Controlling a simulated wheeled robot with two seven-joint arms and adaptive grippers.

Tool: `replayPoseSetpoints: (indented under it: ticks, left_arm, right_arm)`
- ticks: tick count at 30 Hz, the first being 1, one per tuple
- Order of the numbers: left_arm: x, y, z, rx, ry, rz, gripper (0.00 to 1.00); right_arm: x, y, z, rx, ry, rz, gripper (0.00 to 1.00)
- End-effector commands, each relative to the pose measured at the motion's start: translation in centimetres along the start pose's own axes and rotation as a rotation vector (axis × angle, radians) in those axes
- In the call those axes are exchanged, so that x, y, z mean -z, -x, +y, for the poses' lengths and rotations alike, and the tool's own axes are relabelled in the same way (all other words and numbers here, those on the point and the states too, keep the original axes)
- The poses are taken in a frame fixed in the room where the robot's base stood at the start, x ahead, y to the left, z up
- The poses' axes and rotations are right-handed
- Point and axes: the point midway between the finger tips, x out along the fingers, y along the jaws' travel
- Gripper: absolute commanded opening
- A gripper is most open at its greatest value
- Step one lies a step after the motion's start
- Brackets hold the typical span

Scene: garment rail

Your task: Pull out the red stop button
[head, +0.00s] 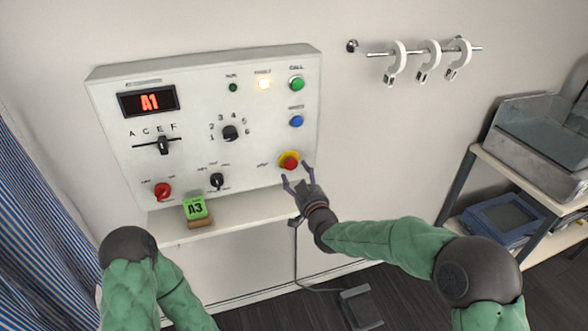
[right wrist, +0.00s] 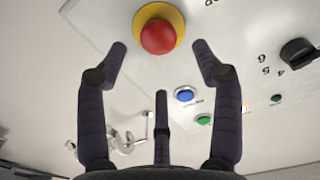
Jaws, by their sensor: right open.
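The red stop button (head: 289,164) sits on a yellow base at the lower right of the white control panel (head: 260,185). My right gripper (head: 297,182) is open and empty, just below and in front of the button. In the right wrist view its fingers (right wrist: 158,47) stand apart on either side of the button's lower part, with no contact visible. My left arm comes in at the lower left, but its gripper is not visible.
The panel also carries a red knob (head: 162,190), black selectors, a blue button (head: 296,121), a green button (head: 297,83) and a display (head: 149,101). A green A3 card (head: 195,207) stands on the ledge (head: 240,211) below. A rail with hooks (head: 425,51) is at right.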

Motion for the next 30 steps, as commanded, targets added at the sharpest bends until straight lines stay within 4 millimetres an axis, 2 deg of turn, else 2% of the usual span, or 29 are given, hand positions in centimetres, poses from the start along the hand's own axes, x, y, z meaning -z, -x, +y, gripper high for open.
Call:
replayPoseSetpoints:
  ticks: [3,9,15,23,30]
  left_arm:
    - [0.0,-0.5,-0.2,0.0,0.0,0.0,0.4]
    - [0.1,-0.8,-0.3,0.0,0.0,0.0,0.4]
    - [0.1,-0.9,-0.3,0.0,0.0,0.0,0.4]
    - [0.1,-0.9,-0.3,0.0,0.0,0.001,0.4]
    - [0.1,-0.9,-0.3,0.0,0.0,0.001,0.4]
  right_arm:
    - [-0.2,-2.0,0.0,0.0,0.0,0.0,0.67]
    - [-0.1,-4.2,0.0,0.001,0.0,0.0,0.67]
    - [0.0,-5.1,0.0,0.001,0.0,0.0,0.67]
    - [0.0,-5.2,0.0,0.001,0.0,-0.001,0.67]
    - [0.1,-5.2,0.0,0.001,0.0,0.001,0.0]
